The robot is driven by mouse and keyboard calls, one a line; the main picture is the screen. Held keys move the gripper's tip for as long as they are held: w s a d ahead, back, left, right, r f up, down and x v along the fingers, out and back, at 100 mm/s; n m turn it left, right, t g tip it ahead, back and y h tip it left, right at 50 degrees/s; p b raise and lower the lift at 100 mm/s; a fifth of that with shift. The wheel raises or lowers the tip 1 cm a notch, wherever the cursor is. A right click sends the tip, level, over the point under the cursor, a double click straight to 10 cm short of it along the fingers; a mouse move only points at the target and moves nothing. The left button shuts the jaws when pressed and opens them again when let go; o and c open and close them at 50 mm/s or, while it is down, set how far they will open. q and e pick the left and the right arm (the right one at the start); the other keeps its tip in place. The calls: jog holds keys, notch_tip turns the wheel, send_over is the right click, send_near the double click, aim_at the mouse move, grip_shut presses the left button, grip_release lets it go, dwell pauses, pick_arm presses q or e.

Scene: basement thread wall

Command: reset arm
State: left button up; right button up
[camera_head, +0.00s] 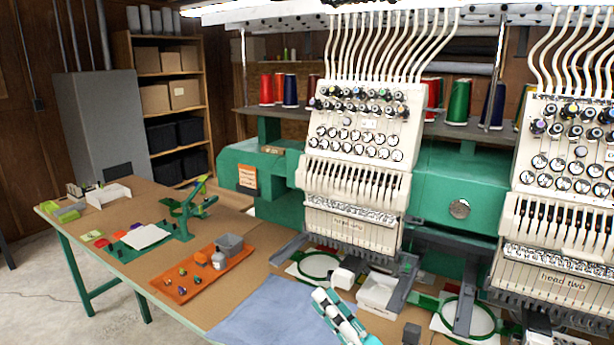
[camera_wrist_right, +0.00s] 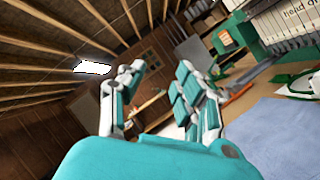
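My right gripper (camera_head: 340,316) shows at the bottom of the head view as white and teal segments over the front of the table, beside the blue cloth. In the right wrist view my right gripper (camera_wrist_right: 160,72) has its two jointed fingers spread apart, with nothing between them. It points across the room, towards the wooden wall and the ceiling beams. My left gripper is not in view.
The blue cloth (camera_head: 265,312) lies on the table's front. Left of it are an orange tray (camera_head: 186,287) with small items and a green press (camera_head: 185,212). A green embroidery machine with white heads (camera_head: 358,170) stands behind, with green hoops (camera_head: 318,266) below.

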jog(key=s+d+f+m+g+h, duration=0.2)
jog(key=d+f+m+h, duration=0.6)
jog(key=m, duration=0.4)
jog(key=s+d+f+m+g+h, duration=0.1)
jog(key=s+d+f+m+h, duration=0.2)
jog(key=d+f+m+h, duration=0.55)
jog(key=s+f+m+g+y, duration=0.1)
jog(key=s+f+m+g, duration=0.45)
jog(key=s, duration=0.45)
jog(key=s+f+m+g+y, duration=0.1)
jog(key=s+f+m+g, duration=0.5)
jog(key=s, duration=0.4)
notch_tip(320, 180, down, 26)
jog(key=s+f+n, duration=0.1)
jog(key=s+d+f, duration=0.1)
jog(key=s+f, duration=0.7)
jog(key=s+d+f+g, duration=0.1)
jog(key=s+d+f, duration=0.1)
jog(key=s+f, duration=0.7)
jog(key=shift+s+d, duration=0.2)
jog(key=shift+d, duration=0.1)
jog(key=shift+r+g, duration=0.1)
jog(key=shift+g, duration=0.15)
jog(key=shift+s, duration=0.15)
